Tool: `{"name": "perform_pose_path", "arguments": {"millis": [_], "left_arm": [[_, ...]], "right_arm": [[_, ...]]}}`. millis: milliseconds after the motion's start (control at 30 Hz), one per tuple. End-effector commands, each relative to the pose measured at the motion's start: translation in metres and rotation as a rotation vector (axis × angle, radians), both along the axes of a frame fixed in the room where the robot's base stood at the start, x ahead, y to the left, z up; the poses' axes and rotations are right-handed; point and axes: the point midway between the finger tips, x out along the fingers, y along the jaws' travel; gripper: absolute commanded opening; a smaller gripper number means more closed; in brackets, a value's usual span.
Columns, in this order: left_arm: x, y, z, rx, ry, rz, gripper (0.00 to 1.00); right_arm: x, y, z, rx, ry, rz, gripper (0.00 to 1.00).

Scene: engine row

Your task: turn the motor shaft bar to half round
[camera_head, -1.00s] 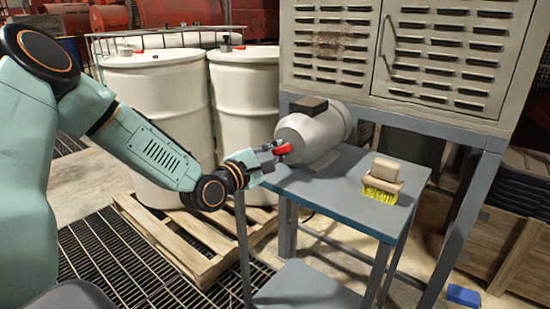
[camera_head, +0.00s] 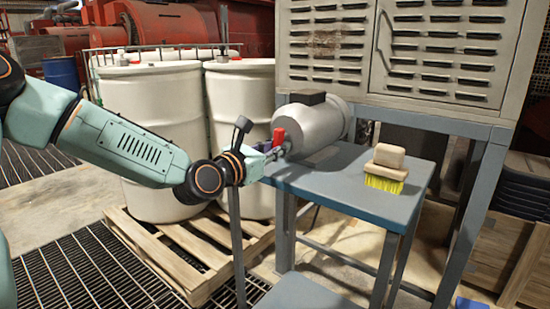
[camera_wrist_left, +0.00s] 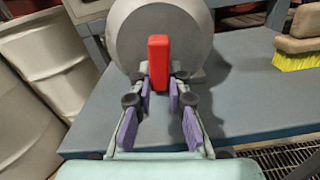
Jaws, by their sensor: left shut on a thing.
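The grey motor (camera_head: 318,125) lies on its side on the blue-grey table, its round end facing my left arm. The red shaft bar (camera_head: 279,137) is at the centre of that end and stands upright in the head view. In the left wrist view the bar (camera_wrist_left: 159,62) also looks upright in front of the motor's round face (camera_wrist_left: 125,38). My left gripper (camera_head: 279,152) is at the bar, its fingers (camera_wrist_left: 159,88) on both sides of the bar's lower part and shut on it. My right gripper is not in view.
A brush with yellow bristles (camera_head: 386,168) stands on the table (camera_head: 345,192) right of the motor. White drums (camera_head: 160,130) stand on a wooden pallet (camera_head: 200,250) behind my left arm. A louvred cabinet (camera_head: 400,55) rises behind the table.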

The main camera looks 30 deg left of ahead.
Motion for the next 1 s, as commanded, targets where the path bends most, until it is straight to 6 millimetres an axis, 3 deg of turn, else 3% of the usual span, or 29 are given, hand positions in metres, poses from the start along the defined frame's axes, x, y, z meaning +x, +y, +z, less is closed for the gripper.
{"name": "perform_pose_path", "arguments": {"millis": [300, 900, 933, 1000], "left_arm": [[-0.001, -0.004, -0.003, -0.139, 0.017, -0.003, 0.0], [-0.001, -0.004, -0.002, -0.178, 0.019, -0.002, 0.0], [-0.001, -0.004, -0.002, -0.178, 0.019, -0.002, 0.17], [-0.001, -0.004, -0.001, -0.177, 0.018, -0.002, 0.23]], "right_arm": [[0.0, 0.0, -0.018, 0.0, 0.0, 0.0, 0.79], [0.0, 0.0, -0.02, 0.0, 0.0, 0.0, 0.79], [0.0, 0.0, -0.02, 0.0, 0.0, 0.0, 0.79], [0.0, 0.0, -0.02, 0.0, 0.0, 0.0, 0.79]]}}
